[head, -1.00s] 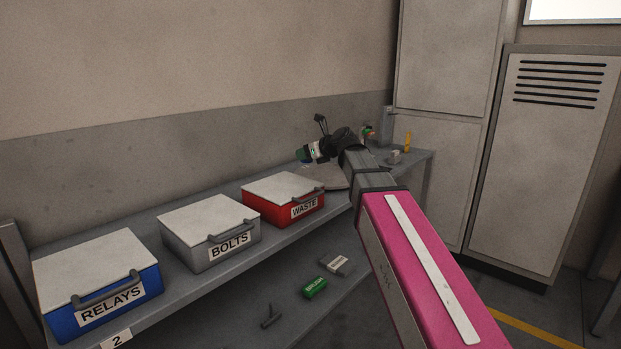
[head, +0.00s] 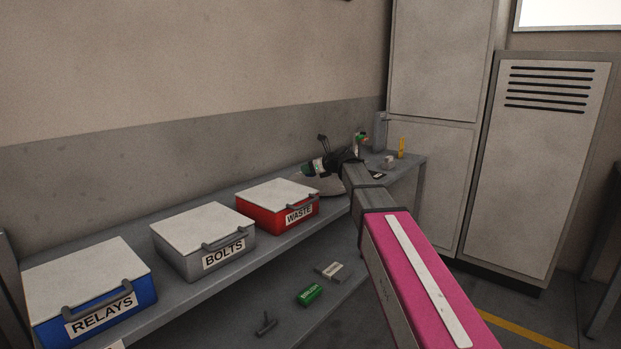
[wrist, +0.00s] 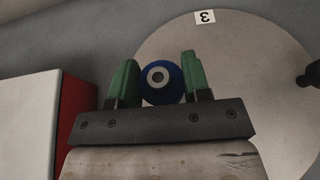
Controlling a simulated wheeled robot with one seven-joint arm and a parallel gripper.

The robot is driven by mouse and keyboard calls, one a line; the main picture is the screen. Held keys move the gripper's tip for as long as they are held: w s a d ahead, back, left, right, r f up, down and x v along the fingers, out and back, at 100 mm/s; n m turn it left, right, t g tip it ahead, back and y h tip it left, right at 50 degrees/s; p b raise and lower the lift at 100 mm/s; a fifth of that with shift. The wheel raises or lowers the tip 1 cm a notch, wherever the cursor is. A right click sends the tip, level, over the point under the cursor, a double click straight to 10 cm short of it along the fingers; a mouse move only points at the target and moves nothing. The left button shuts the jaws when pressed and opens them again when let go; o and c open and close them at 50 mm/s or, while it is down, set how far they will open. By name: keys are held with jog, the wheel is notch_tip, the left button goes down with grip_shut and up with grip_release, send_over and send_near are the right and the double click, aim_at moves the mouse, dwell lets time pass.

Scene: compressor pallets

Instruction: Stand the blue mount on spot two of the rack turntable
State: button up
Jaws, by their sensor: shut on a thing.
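The blue mount (wrist: 173,87) is round, with a pale ring and dark hole in its middle. My gripper (wrist: 158,62) is shut on it, one green finger at each side. In the wrist view they are over the left edge of the pale round turntable (wrist: 235,80). I cannot tell whether the mount touches anything below. A tag reading 3 (wrist: 205,17) sits at the turntable's rim; no tag for spot two shows. In the head view my gripper (head: 309,169) is above the turntable (head: 333,187), which my arm partly hides. The mount is not clear there.
The red WASTE bin (head: 270,211) stands just left of the turntable, with the BOLTS bin (head: 190,251) and RELAYS bin (head: 70,312) farther left. A dark object (wrist: 309,75) is at the turntable's right edge. A yellow item (head: 401,148) and grey block (head: 388,161) stand farther right.

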aim_at(311, 176)
jog(key=shift+f, duration=1.75)
jog(key=o, duration=1)
jog(key=shift+f, duration=0.1)
jog(key=v, duration=1.2)
